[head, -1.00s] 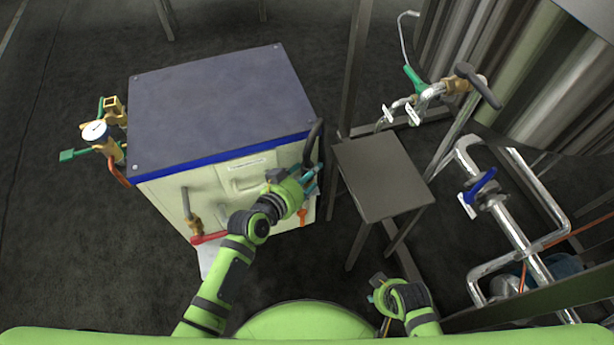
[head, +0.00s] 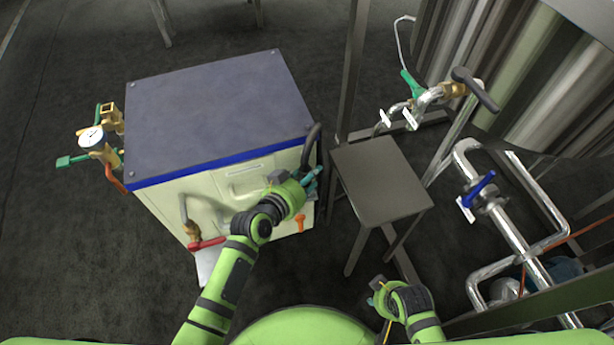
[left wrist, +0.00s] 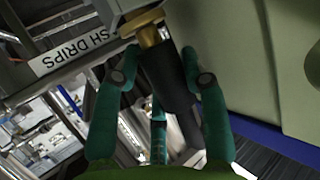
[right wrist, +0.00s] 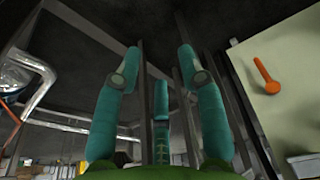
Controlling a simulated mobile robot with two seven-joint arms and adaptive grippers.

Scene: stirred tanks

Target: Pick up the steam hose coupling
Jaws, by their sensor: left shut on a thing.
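The steam hose coupling (left wrist: 166,72) shows in the left wrist view as a dark cylinder with a brass collar at its upper end. My left gripper (head: 314,177) is at the right end of the cream cabinet's front. Its teal fingers lie on both sides of the dark cylinder and are shut on it. In the head view the fingers hide most of the coupling, and a black hose (head: 312,143) curves above them. My right gripper (head: 374,292) is low, in front of the small table. Its fingers are apart and empty in the right wrist view (right wrist: 160,75).
The cream cabinet (head: 165,200) with a dark top (head: 215,110) stands left. A red-handled valve (head: 206,243) and an orange handle (head: 299,222) sit on its front. A small grey table (head: 380,180) stands close to its right. Steel pipes with a blue-handled valve (head: 480,188) are farther right.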

